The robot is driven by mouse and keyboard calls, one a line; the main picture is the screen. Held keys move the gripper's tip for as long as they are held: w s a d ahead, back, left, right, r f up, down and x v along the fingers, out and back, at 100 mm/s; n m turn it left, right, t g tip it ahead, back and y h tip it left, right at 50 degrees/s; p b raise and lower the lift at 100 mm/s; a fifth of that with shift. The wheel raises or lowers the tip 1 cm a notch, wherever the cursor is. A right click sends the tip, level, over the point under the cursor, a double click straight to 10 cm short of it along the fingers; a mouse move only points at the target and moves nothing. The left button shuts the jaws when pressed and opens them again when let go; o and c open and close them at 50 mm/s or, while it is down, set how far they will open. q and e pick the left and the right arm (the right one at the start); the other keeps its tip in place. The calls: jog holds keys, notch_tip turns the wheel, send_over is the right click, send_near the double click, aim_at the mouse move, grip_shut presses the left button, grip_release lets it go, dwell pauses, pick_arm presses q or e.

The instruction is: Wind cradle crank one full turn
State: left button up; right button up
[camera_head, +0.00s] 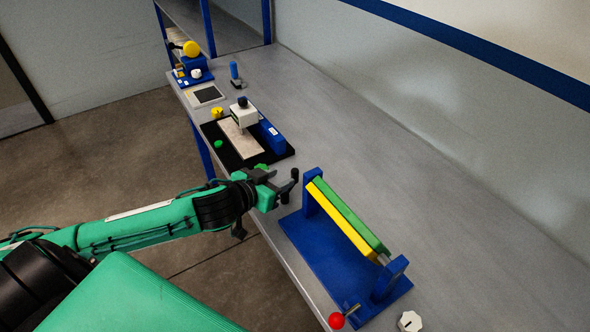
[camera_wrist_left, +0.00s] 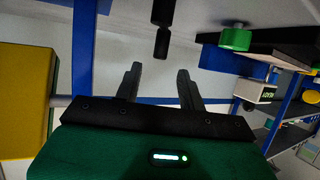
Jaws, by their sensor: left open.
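The cradle is a blue frame (camera_head: 335,262) with two end posts, carrying a yellow bar (camera_head: 343,222) and a green bar (camera_head: 350,215) side by side. A red ball knob (camera_head: 337,320) on a short rod stands by its near post. My left gripper (camera_head: 289,187) is beside the far post, at the table's front edge. In the left wrist view its two dark fingers (camera_wrist_left: 157,78) are apart with nothing between them. A black cylindrical handle (camera_wrist_left: 161,40), probably the crank's, lies just past the fingertips, apart from them.
A black mat (camera_head: 278,148) with a white-topped device (camera_head: 244,113) and a blue block (camera_head: 271,133) lies beyond the gripper. A blue-handled tool (camera_head: 235,72) and a dark square plate (camera_head: 207,95) are farther back. A white knob (camera_head: 410,321) is near right. The table's right side is clear.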

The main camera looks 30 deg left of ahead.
aim_at(293, 172)
pick_arm(q)
jog(key=p+x, duration=0.1)
jog(key=x, duration=0.6)
jog(key=shift+w+f, duration=0.25)
jog(key=shift+w, duration=0.05)
grip_shut()
